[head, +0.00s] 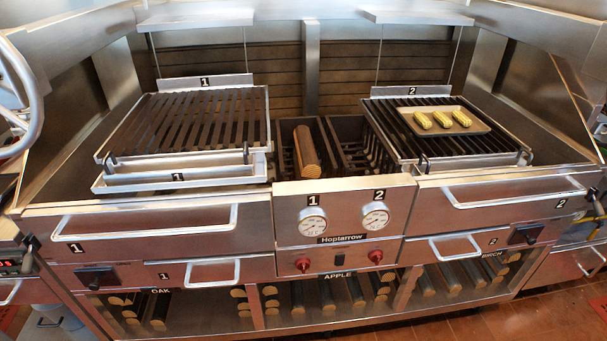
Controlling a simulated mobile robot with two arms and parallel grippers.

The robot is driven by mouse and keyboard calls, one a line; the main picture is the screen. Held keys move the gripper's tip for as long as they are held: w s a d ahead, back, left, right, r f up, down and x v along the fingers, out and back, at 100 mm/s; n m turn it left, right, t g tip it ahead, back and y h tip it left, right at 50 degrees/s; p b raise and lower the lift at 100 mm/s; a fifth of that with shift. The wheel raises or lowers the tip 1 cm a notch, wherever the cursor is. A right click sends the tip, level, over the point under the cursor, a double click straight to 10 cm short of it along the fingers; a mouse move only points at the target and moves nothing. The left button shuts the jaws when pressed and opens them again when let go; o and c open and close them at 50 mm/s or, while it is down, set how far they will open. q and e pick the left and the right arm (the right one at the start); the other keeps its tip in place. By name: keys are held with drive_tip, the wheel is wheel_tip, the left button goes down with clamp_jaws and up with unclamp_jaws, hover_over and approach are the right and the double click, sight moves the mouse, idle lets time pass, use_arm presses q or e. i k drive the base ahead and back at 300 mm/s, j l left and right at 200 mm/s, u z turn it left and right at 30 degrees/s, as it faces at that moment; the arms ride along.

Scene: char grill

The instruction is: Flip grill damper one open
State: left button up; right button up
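The grill's left front panel, marked 1, carries a small black control (96,277) on a dark plate below the long drawer handle (150,222). It looks like damper one, but it is not labelled as such. I cannot tell whether it is open or shut. A similar black control (526,234) sits on the right side, marked 2. Neither of my grippers can be made out in the head view, and nothing is seen touching the left control.
Left grate (200,115) is empty; the right grate holds a tray (476,127) of corn. Gauges (312,222) and red knobs (303,265) sit at centre. A small handle (212,272) is right of the left control. Logs (160,308) lie below.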

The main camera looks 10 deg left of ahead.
sight(92, 279)
drive_tip(key=u, duration=1.85)
drive_tip(key=i+j+z, duration=0.1)
drive_tip(key=i+j, duration=0.15)
drive_tip(key=i+j+z, duration=0.1)
drive_tip(key=j, duration=0.4)
drive_tip(key=i+j+z, duration=0.1)
drive_tip(key=i+j, duration=0.2)
drive_tip(key=i+j+z, duration=0.15)
drive_tip(key=j, duration=0.4)
drive_tip(key=i+j+z, duration=0.1)
drive_tip(key=j, duration=0.35)
drive_tip(key=i+j+z, duration=0.1)
drive_tip(key=i+j, duration=0.2)
drive_tip(key=j, duration=0.15)
drive_tip(key=i+j+z, duration=0.1)
drive_tip(key=j, duration=0.35)
drive_tip(key=i+j+z, duration=0.1)
drive_tip(key=j, duration=0.4)
